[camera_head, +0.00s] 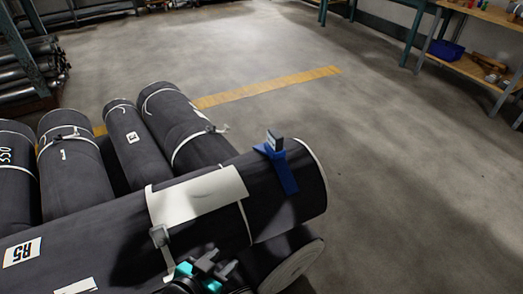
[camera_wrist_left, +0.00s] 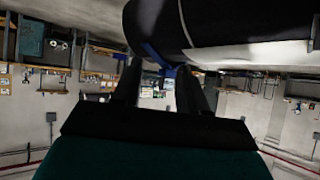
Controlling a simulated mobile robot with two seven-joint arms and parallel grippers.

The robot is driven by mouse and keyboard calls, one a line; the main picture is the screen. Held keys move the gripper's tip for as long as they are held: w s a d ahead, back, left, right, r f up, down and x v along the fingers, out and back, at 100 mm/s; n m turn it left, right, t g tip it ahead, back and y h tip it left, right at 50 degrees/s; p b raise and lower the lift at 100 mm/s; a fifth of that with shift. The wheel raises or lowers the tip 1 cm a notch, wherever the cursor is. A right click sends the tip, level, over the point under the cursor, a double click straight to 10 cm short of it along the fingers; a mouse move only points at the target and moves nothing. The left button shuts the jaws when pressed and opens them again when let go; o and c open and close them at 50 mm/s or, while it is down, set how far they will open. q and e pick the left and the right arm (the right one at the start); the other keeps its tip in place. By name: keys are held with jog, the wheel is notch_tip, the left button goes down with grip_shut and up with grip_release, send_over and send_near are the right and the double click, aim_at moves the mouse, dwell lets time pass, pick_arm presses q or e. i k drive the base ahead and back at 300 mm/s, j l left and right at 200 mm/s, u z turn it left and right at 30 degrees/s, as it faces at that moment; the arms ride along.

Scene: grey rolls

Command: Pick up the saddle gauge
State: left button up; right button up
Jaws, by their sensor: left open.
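The saddle gauge (camera_head: 281,172) is a blue bracket with a grey block on top. It sits over the top of the front dark roll (camera_head: 100,240), near that roll's right end. In the left wrist view the blue gauge (camera_wrist_left: 156,56) shows beyond my fingertips, against the dark roll (camera_wrist_left: 158,22). My left gripper (camera_head: 217,263) is low in the head view, in front of the roll and below and left of the gauge. Its fingers (camera_wrist_left: 160,75) are apart, with nothing held between them. My right gripper is not in view.
Several dark rolls (camera_head: 177,122) with white straps lie behind the front roll. Another roll end (camera_head: 292,266) shows beneath it. A pale sheet (camera_head: 198,196) and a strap buckle (camera_head: 160,237) are on the front roll. Open floor (camera_head: 400,190) lies to the right.

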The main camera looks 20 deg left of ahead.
aim_at(273, 148)
jog(key=k+j, duration=0.9)
jog(key=u, duration=0.9)
jog(key=i+l+u, duration=0.1)
jog(key=l+u, duration=0.2)
jog(key=u, duration=0.15)
jog(key=l+u, duration=0.35)
jog(key=u, duration=0.15)
jog(key=l+u, duration=0.45)
jog(key=l, duration=0.45)
jog(key=k+l, duration=0.1)
jog(key=l, duration=0.35)
jog(key=k+l, duration=0.1)
jog(key=l, duration=0.35)
jog(key=k+l+u, duration=0.1)
jog(key=l, duration=0.4)
